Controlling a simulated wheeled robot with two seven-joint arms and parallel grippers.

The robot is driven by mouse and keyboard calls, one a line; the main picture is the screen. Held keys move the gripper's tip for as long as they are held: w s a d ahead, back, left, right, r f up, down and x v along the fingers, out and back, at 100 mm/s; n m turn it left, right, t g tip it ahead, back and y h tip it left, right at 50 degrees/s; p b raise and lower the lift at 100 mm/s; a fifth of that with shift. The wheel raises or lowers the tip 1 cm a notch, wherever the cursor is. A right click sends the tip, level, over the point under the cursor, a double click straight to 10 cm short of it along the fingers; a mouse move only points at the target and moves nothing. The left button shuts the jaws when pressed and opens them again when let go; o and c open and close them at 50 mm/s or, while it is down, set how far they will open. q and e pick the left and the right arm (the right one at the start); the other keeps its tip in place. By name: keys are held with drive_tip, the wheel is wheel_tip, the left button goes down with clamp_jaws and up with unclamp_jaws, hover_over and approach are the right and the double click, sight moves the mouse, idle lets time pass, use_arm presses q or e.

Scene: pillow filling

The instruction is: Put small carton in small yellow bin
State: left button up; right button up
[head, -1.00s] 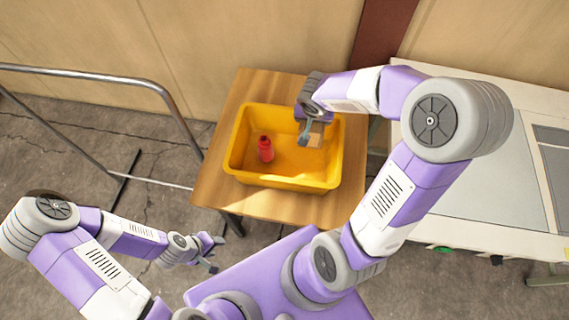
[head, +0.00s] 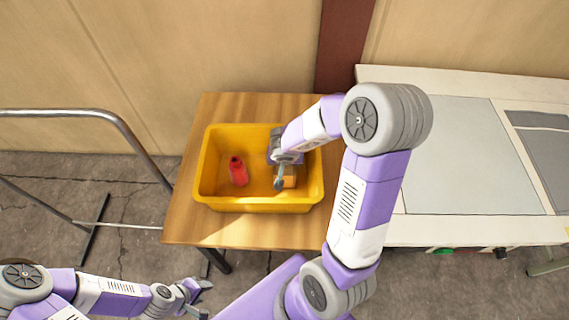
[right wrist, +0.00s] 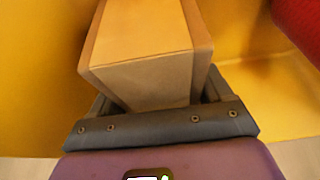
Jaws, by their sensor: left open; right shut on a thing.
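The small yellow bin (head: 250,205) stands on a wooden table in the head view. My right gripper (head: 284,184) reaches down inside the bin's right part. It is shut on the small carton (head: 290,177), a tan box mostly hidden by the gripper in the head view. In the right wrist view the carton (right wrist: 145,60) sits between the fingers of my right gripper (right wrist: 158,110), with yellow bin walls around it. Whether the carton touches the bin floor I cannot tell. My left gripper (head: 198,292) is open and empty, low at the lower left, away from the bin.
A red bottle (head: 238,171) is in the left part of the bin; a red thing also shows in the right wrist view (right wrist: 300,22). The wooden table (head: 190,222) has bare wood around the bin. A metal rail (head: 85,116) stands left, a white bench (head: 440,230) right.

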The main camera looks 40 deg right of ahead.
drive_tip(key=shift+f, duration=0.15)
drive_tip(key=shift+f+b, duration=0.2)
drive_tip(key=shift+b, duration=0.1)
drive_tip(key=o, duration=1.1)
drive_tip(key=shift+r, duration=0.15)
drive_tip(key=shift+r+p, duration=0.2)
drive_tip(key=shift+p, duration=0.25)
drive_tip(key=p+v, duration=0.4)
drive_tip(key=v, duration=0.8)
drive_tip(key=shift+s+f, duration=0.1)
